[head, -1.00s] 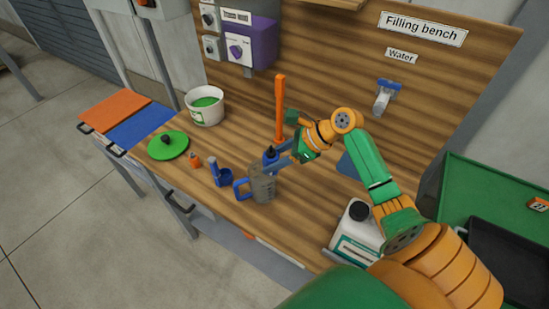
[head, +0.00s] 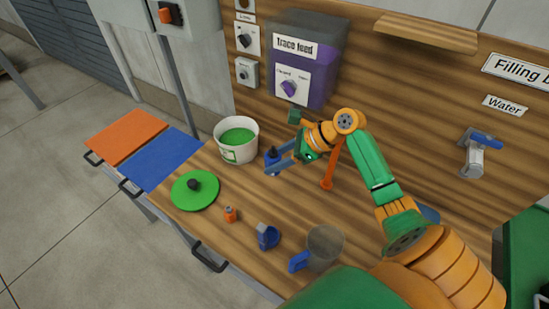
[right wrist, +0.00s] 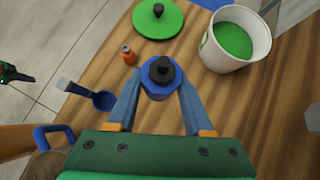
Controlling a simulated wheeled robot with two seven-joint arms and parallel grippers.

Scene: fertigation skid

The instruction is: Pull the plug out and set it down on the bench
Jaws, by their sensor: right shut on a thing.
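The plug (head: 272,158) is a small blue piece with a black knob on top. My right gripper (head: 274,164) is shut on it, with a finger on either side. In the right wrist view the plug (right wrist: 158,73) sits between the two blue-grey fingers of the gripper (right wrist: 158,85). It is over the bench (head: 262,198), and whether its underside touches the wood cannot be told. My left gripper does not show in the head view.
A white bucket of green stuff (head: 225,152) stands close by. A green lid (head: 208,190), small orange piece (head: 230,214), blue scoop (head: 267,236) and grey mug (head: 328,244) are on the bench. An orange bar (head: 328,178) is behind my right arm. Bare wood lies between them.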

